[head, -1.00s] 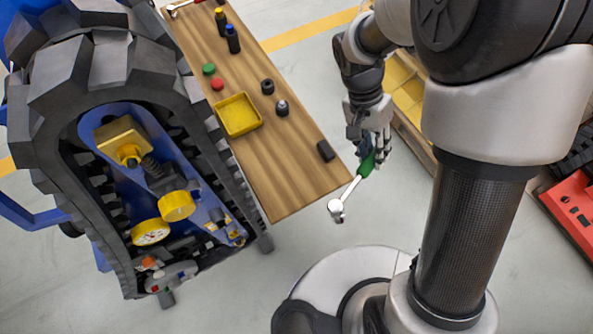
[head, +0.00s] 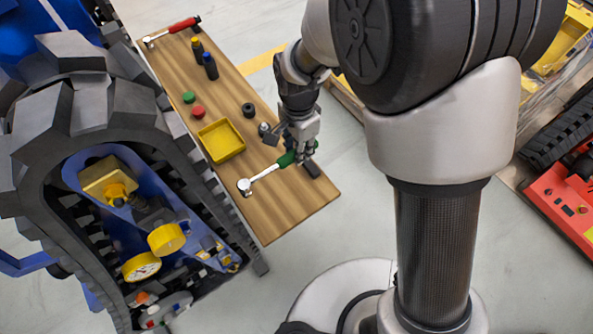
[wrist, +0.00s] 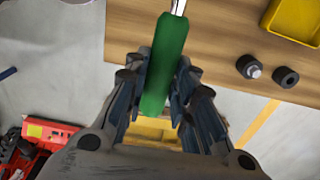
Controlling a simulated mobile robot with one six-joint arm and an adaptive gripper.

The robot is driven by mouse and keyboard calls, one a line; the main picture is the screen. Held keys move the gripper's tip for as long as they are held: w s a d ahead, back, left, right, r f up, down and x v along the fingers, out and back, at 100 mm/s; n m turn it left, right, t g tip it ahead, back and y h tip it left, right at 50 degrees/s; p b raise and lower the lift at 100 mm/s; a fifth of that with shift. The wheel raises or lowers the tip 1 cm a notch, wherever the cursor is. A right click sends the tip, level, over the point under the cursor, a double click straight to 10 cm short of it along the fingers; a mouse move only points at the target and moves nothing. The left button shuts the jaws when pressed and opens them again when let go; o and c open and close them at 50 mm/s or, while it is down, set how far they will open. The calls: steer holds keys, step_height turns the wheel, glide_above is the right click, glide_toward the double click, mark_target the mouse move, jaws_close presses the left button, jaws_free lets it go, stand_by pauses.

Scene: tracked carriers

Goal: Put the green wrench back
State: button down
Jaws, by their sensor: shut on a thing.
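The green wrench (head: 265,173) has a green handle and a silver shaft with a round head. My gripper (head: 298,152) is shut on its green handle, over the near end of the wooden bench (head: 285,205). The wrench head points left and towards the near side of the bench. In the wrist view the green handle (wrist: 166,62) sits between the fingers of my gripper (wrist: 158,95), with the silver shaft running out at the top. I cannot tell whether the wrench touches the bench top.
A yellow tray (head: 222,141), green and red caps, dark round parts and two bottles (head: 210,66) stand on the bench. A red-handled wrench (head: 184,24) lies at its far end. A black block (head: 312,168) is close to my gripper. A tracked carrier (head: 70,130) stands left.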

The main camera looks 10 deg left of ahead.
step_height(320, 180, down, 11)
steer(key=b, duration=0.3)
steer(key=c, duration=1.3)
jaws_free()
steer(key=shift+c, duration=0.2)
steer(key=shift+r, duration=0.2)
step_height(320, 180, up, 12)
steer(key=p, duration=0.3)
steer(key=shift+f+p, duration=0.1)
steer(key=shift+p, duration=0.3)
